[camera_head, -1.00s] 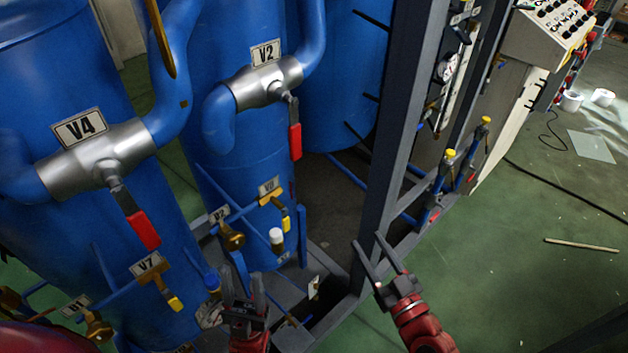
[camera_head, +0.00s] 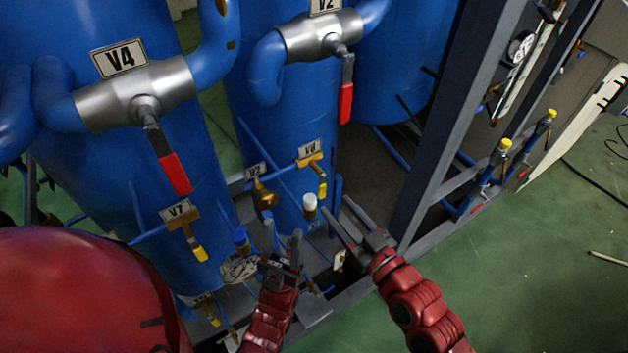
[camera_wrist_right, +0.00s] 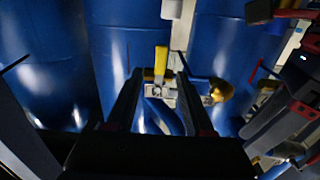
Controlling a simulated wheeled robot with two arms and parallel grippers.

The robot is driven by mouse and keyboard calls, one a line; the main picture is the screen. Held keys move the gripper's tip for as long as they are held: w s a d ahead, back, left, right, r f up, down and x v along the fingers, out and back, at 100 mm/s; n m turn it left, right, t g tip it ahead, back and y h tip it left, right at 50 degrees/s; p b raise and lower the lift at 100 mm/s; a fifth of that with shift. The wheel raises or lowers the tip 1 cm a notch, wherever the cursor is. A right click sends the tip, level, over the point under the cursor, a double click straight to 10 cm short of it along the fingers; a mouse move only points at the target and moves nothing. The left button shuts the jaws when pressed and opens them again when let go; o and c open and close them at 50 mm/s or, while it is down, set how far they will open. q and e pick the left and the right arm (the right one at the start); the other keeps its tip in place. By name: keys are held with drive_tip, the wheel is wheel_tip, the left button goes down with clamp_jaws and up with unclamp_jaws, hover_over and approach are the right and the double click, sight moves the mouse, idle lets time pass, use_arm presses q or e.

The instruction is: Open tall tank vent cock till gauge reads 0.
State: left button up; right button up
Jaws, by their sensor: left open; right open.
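Blue tanks stand at left and centre. On the centre tank, the cock labelled V8 (camera_head: 310,158) has a yellow handle (camera_head: 322,187) hanging down. My right gripper (camera_head: 337,207) is open just below and right of that handle. In the right wrist view, a yellow handle (camera_wrist_right: 161,61) appears between its fingertips; contact cannot be told. My left gripper (camera_head: 283,236) is open and empty, low before the tanks. Cock V7 (camera_head: 180,218) on the left tank also has a yellow handle pointing down. A round gauge (camera_head: 521,46) is at upper right; its reading is too small to read.
Valves V4 (camera_head: 145,100) and V2 (camera_head: 340,45) have red levers hanging down. A white-capped fitting (camera_head: 310,206) and a brass valve (camera_head: 265,196) are close to my grippers. A grey frame post (camera_head: 425,130) stands right of my right gripper. The green floor at right is mostly clear.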

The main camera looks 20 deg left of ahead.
sight(323, 191)
drive_tip(key=p+x, duration=0.3)
drive_tip(key=x, duration=0.6)
drive_tip(key=shift+r, duration=0.15)
drive_tip(key=shift+w+a, duration=0.3)
drive_tip(key=shift+a, duration=0.1)
clamp_jaws()
idle(0.7)
